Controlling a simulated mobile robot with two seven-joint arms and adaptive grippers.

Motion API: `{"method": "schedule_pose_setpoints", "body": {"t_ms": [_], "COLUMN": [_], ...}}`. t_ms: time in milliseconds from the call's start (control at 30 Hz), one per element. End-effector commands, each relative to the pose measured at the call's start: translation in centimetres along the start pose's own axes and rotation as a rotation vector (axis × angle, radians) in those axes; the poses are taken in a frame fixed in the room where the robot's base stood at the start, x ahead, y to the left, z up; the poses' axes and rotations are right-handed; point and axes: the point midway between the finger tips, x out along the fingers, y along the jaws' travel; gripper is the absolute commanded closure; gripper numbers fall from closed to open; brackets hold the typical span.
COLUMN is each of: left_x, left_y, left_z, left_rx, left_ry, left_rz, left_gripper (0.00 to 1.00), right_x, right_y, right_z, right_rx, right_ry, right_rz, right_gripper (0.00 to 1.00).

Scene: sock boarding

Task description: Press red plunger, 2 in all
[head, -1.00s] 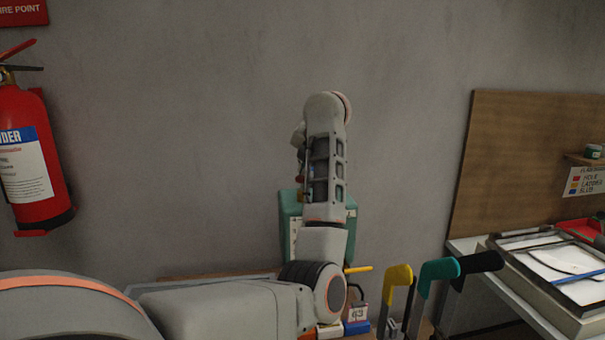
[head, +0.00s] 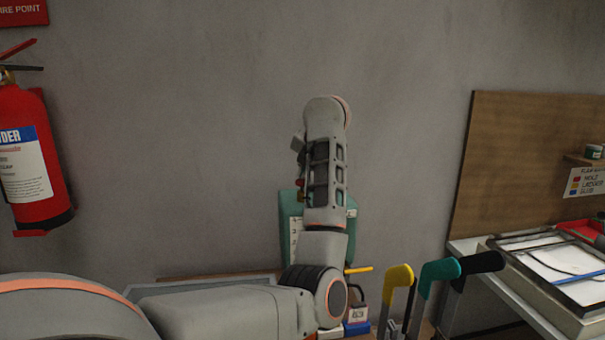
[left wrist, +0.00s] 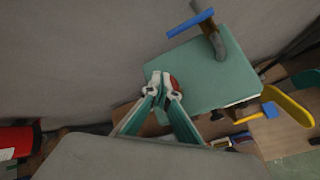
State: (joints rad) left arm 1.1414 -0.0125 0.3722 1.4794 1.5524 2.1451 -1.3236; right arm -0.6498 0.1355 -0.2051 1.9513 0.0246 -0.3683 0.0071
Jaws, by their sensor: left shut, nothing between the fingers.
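A teal box (head: 290,208) stands against the wall, partly hidden behind my left arm. In the left wrist view the box (left wrist: 205,75) shows its flat top with a grey post and a blue bar (left wrist: 191,24). The red plunger (left wrist: 175,83) is at the box's near edge, partly covered by my left gripper (left wrist: 160,80). The gripper is shut and empty, its fingertips right beside the plunger; I cannot tell whether they touch. A small red spot beside my arm in the head view may be the plunger. My right gripper is out of view.
Yellow (head: 399,275), teal (head: 440,269) and black (head: 482,264) tool handles stand right of the box. A tray (head: 553,262) lies on the right bench by a wooden board (head: 520,165). A fire extinguisher (head: 32,160) hangs at left. The wall above is bare.

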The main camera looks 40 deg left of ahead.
Motion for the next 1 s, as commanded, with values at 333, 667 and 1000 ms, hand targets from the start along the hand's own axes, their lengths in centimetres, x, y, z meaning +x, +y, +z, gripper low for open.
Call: {"method": "schedule_pose_setpoints", "body": {"t_ms": [333,667,1000], "left_x": [0.4,0.4,-0.5], "left_y": [-0.3,-0.3,0.4], "left_z": [-0.3,-0.3,0.4], "left_rx": [0.000,0.000,0.000], "left_ry": [0.002,0.002,0.001], "left_rz": [-0.001,-0.001,-0.001], "left_gripper": [1.00,1.00,1.00], "right_x": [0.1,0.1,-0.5], "right_y": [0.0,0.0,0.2], "right_z": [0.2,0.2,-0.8], "right_rx": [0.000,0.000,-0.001], "right_ry": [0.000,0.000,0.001], "right_rz": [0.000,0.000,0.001], "right_gripper": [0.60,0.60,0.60]}}
